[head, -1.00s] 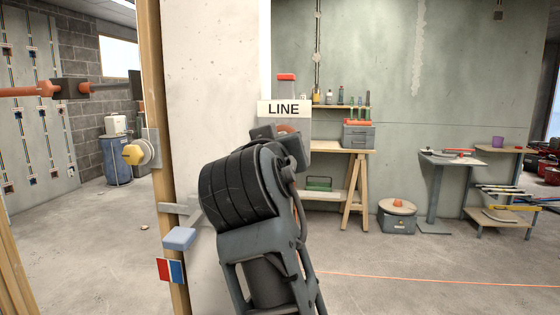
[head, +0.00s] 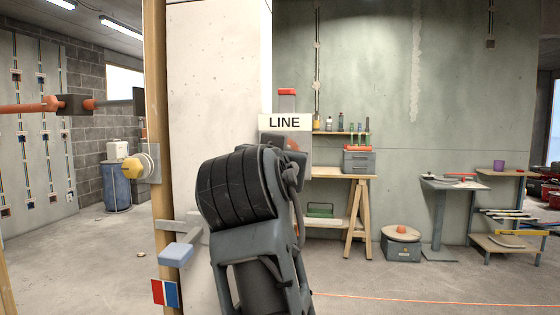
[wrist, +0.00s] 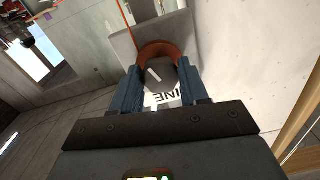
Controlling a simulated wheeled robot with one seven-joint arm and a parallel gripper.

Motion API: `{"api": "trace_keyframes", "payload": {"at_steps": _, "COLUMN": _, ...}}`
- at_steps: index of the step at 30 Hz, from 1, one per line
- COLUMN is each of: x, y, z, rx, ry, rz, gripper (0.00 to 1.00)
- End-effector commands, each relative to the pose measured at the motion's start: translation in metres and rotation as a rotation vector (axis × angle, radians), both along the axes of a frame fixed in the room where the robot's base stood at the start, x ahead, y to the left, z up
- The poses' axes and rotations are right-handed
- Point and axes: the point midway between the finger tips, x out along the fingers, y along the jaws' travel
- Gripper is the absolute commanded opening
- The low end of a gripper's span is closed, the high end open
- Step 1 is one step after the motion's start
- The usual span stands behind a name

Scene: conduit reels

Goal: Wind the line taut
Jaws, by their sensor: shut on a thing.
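The line reel shows in the wrist view as an orange-brown ring (wrist: 158,50) on a grey housing (wrist: 124,43). A grey block (wrist: 160,73) with a white mark sits at its middle. My gripper (wrist: 159,78) has its two blue fingers on either side of this block and is shut on it. The orange line (wrist: 125,16) runs up from the reel. In the head view the line (head: 430,299) lies low across the floor. The white LINE sign (head: 284,122) stands before the housing. My arm hides the gripper and most of the reel there.
A wooden bench (head: 340,175) with a grey toolbox (head: 359,161) stands behind.

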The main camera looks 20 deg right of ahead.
Motion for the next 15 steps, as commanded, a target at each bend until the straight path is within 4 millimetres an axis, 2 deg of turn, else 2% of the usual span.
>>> {"api": "trace_keyframes", "payload": {"at_steps": 6, "x": 0.0004, "y": -0.0005, "z": -0.0039, "rx": 0.001, "ry": 0.009, "rz": -0.002, "gripper": 0.14}}
{"api": "trace_keyframes", "payload": {"at_steps": 7, "x": 0.0004, "y": -0.0005, "z": -0.0039, "rx": 0.001, "ry": 0.009, "rz": -0.002, "gripper": 0.47}}
{"api": "trace_keyframes", "payload": {"at_steps": 14, "x": 0.0002, "y": -0.0002, "z": -0.0019, "rx": 0.000, "ry": 0.005, "rz": -0.001, "gripper": 0.69}}
{"api": "trace_keyframes", "payload": {"at_steps": 15, "x": 0.0002, "y": -0.0001, "z": -0.0017, "rx": 0.000, "ry": 0.005, "rz": -0.001, "gripper": 0.69}}
